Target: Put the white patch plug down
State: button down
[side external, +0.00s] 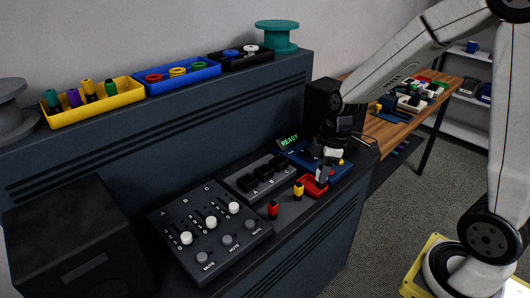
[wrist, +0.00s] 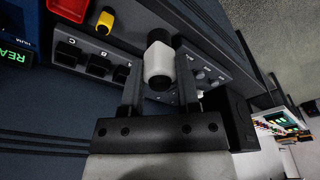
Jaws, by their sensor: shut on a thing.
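My gripper (wrist: 158,80) is shut on the white patch plug (wrist: 158,62), which shows between its two fingers with a dark end, in the wrist view. In the side external view my gripper (side external: 327,163) is over the right part of the console, close to a small red tray (side external: 312,188). The plug is small and partly hidden there; I cannot tell whether it touches anything. A socket block (side external: 262,180) marked A, B, C lies to the left; it also shows in the wrist view (wrist: 98,66). A yellow plug (side external: 298,190) and a red plug (side external: 272,209) stand in front of it.
A fader panel (side external: 210,235) with white knobs and mute buttons is at the left. A lit READY display (side external: 289,141) and a blue unit (side external: 338,170) are near my gripper. Yellow (side external: 95,103), blue (side external: 183,76) and black (side external: 240,60) bins line the upper shelf.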

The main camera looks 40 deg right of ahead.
jog(key=shift+s+a+f, duration=0.15)
jog(key=shift+s+a, duration=0.15)
jog(key=shift+s, duration=0.35)
jog(key=shift+s+a+f, duration=0.2)
jog(key=shift+s+a, duration=0.15)
jog(key=shift+s, duration=0.35)
jog(key=shift+s+a+f, duration=0.15)
jog(key=shift+s+a, duration=0.15)
jog(key=shift+s, duration=0.35)
jog(key=shift+w, duration=0.15)
send_near(283, 207)
jog(key=shift+a+f, duration=0.35)
jog(key=shift+f, duration=0.1)
jog(key=shift+w+f, duration=0.15)
jog(key=shift+f, duration=1.55)
jog(key=shift+f, duration=0.15)
